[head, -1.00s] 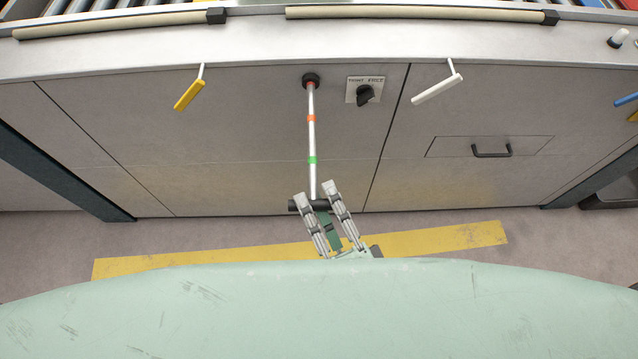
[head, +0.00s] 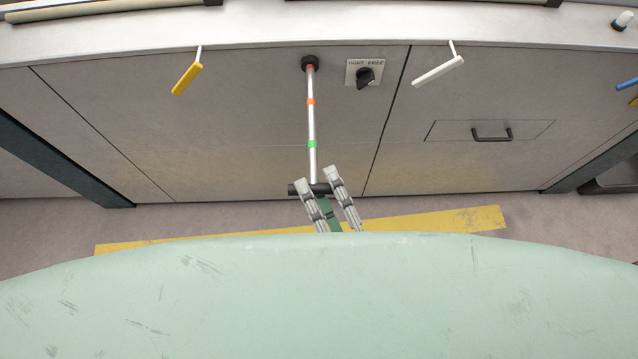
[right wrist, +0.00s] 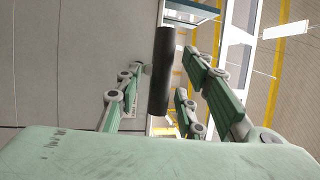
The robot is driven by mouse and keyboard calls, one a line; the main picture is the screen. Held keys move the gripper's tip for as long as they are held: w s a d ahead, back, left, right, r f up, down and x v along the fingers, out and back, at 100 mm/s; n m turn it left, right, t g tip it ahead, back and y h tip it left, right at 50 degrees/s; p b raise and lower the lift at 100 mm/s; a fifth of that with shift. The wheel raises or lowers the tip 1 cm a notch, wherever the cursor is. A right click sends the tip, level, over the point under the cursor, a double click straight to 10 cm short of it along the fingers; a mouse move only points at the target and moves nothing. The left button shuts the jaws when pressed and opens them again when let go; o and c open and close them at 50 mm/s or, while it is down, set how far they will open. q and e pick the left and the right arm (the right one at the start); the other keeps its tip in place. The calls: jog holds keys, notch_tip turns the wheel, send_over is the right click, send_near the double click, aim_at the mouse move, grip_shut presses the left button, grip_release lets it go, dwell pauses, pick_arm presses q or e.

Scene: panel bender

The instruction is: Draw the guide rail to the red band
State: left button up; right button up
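The guide rail (head: 312,124) is a silvery rod coming out of a round black socket (head: 310,63) in the grey machine front. A thin red band (head: 310,67) shows right at the socket mouth. An orange band (head: 311,102) and a green band (head: 312,144) sit farther out. The rail ends in a black crossbar handle (head: 294,189), also in the right wrist view (right wrist: 161,75). My right gripper (head: 317,178) has its fingers on either side of the handle; a gap shows beside it in the right wrist view, so it looks open. My left gripper is out of view.
A black knob (head: 365,76) on a labelled plate is right of the socket. A yellow lever (head: 186,78) and a white lever (head: 438,70) hang from the front. A drawer handle (head: 491,135) is farther right. A yellow floor stripe (head: 440,221) runs below.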

jog(key=v, duration=1.1)
jog(key=shift+s, duration=0.15)
jog(key=shift+d+f, duration=0.1)
jog(key=d+f+n+g+h, duration=0.1)
jog(key=d+f+n+g, duration=0.25)
jog(key=f, duration=0.85)
jog(key=w+d+f+n+g+h, duration=0.1)
jog(key=d+f+n+g, duration=0.2)
jog(key=f, duration=0.8)
jog(key=d+f+n+g+h, duration=0.1)
jog(key=d+f+n+g, duration=0.3)
jog(key=f, duration=0.8)
jog(key=s+d+f+n+g+h, duration=0.2)
jog(key=s+d+f+g, duration=0.1)
jog(key=s+f, duration=0.4)
jog(key=s+d+f+n+g+h, duration=0.2)
jog(key=s+d+f+g, duration=0.2)
jog(key=s+f, duration=0.3)
notch_tip(320, 180, down, 2)
jog(key=shift+d+h, duration=0.2)
jog(key=shift+h, duration=0.2)
jog(key=shift+s+n, duration=0.1)
jog(key=shift+n, duration=0.15)
jog(key=shift+c, duration=0.4)
